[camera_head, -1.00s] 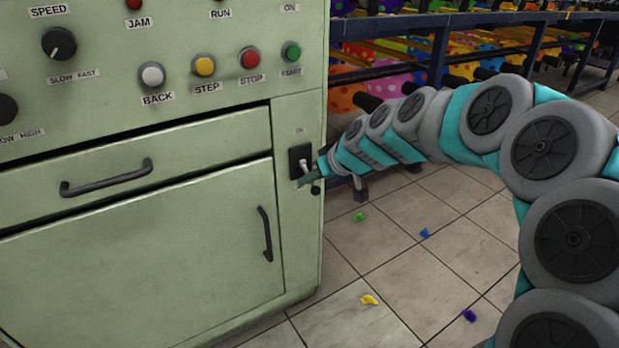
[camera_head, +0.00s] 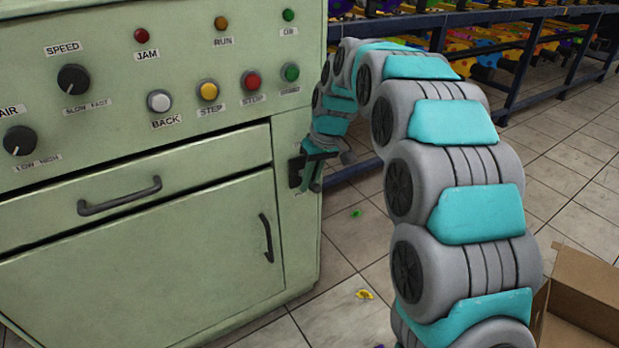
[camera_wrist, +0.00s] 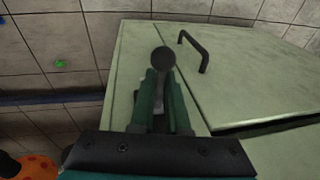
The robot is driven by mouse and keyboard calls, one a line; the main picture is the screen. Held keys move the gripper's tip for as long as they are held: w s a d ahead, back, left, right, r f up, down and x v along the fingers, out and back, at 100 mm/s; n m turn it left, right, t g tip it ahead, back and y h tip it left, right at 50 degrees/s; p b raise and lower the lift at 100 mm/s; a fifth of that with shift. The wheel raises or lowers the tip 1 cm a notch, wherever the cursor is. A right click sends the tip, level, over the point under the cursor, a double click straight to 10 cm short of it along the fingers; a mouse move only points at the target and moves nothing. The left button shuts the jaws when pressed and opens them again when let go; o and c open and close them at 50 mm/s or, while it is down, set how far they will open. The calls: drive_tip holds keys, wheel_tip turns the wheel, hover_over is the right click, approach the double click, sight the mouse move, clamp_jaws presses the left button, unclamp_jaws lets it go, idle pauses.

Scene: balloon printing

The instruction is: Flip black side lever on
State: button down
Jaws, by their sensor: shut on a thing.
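The black side lever sits on a dark switch plate (camera_head: 295,172) on the narrow right part of the green machine's front. My gripper (camera_head: 316,182) is at this plate, its fingers pointing downward, and covers most of the lever. In the wrist view a round dark knob (camera_wrist: 163,58) shows just past the tips of my gripper (camera_wrist: 165,78). The green fingers are close together, with a pale shaft between them; they are shut on the lever. Its exact tilt is hidden by the fingers.
The machine's drawer handle (camera_head: 120,196) and door handle (camera_head: 266,238) stick out left of the plate. Buttons, including a green one (camera_head: 290,72), are above. A cardboard box (camera_head: 585,295) stands at the lower right. Tiled floor with small balloons lies between.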

drive_tip(key=shift+r+g, duration=0.1)
drive_tip(key=shift+g, duration=0.2)
drive_tip(key=c, duration=0.9)
unclamp_jaws()
drive_tip(key=shift+v, duration=3.9)
